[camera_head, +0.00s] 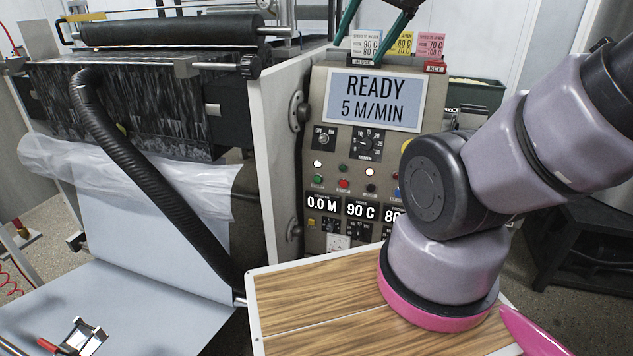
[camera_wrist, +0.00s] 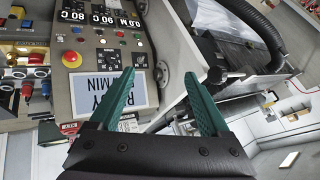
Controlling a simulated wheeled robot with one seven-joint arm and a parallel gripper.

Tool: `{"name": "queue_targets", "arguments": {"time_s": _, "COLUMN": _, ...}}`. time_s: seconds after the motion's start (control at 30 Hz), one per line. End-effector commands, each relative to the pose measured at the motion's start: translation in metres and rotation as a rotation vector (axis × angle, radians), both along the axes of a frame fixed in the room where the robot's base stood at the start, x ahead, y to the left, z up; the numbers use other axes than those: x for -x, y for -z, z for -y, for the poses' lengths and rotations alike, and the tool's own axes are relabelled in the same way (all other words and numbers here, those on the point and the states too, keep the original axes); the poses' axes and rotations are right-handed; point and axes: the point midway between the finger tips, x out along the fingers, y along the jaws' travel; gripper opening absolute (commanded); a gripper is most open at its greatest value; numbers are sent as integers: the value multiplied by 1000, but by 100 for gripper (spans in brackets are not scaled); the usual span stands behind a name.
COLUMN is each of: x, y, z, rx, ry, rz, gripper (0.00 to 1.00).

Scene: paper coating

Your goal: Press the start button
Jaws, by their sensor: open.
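The control panel (camera_head: 340,150) carries a screen (camera_head: 375,98) reading "READY 5 M/MIN". Below the screen are small lamps and buttons, among them a green button (camera_head: 318,179) and a red button (camera_head: 344,183). Their labels are too small to read, so I cannot tell for sure which is start. The panel shows upside down in the wrist view, with the green button (camera_wrist: 137,36) above the screen (camera_wrist: 108,93). My gripper (camera_head: 362,42) is at the panel's top edge, near the paper cards. Its teal fingers (camera_wrist: 172,74) are apart with nothing between them, clear of the buttons.
My arm covers the panel's right side in the head view. A red emergency knob (camera_wrist: 72,58) stands out from the panel. A black hose (camera_head: 130,160) and the coating machine's rollers (camera_head: 170,30) are at left. A wooden board (camera_head: 310,310) lies in front.

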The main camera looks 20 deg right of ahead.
Motion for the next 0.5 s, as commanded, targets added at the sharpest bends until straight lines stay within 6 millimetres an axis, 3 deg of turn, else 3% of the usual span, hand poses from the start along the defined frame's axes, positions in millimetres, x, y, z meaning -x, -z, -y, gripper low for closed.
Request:
{"name": "queue_targets", "arguments": {"time_s": 0.03, "x": 0, "y": 0, "z": 0, "rx": 0, "ry": 0, "rz": 0, "gripper": 76}}
{"name": "queue_targets", "arguments": {"time_s": 0.23, "x": 0, "y": 0, "z": 0, "rx": 0, "ry": 0, "rz": 0, "gripper": 0}}
{"name": "queue_targets", "arguments": {"time_s": 0.5, "x": 0, "y": 0, "z": 0, "rx": 0, "ry": 0, "rz": 0, "gripper": 0}}
